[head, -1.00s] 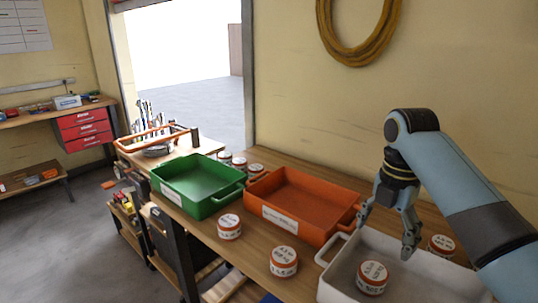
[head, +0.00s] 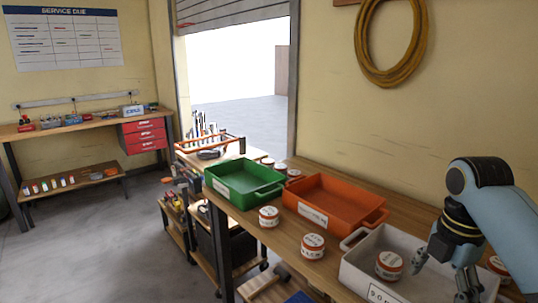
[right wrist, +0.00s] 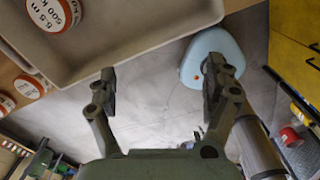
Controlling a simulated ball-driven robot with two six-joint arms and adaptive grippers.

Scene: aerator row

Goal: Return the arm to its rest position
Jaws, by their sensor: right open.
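My right gripper (head: 443,272) is in the lower right of the head view, in front of the grey tray (head: 362,278) in the picture. In the right wrist view its two fingers (right wrist: 160,70) stand wide apart with nothing between them. The floor shows behind them, and the tray's rim (right wrist: 130,62) runs just beyond the fingertips. A round canister with a white label and orange side (head: 389,265) sits in the grey tray, apart from the gripper. My left gripper is not in view.
An orange tray (head: 348,203) and a green tray (head: 240,188) stand further along the bench. Loose canisters (head: 313,246) and (head: 269,217) stand in front of them, several more behind. A blue rounded object (right wrist: 212,58) shows over the floor. Open floor (head: 110,240) lies left.

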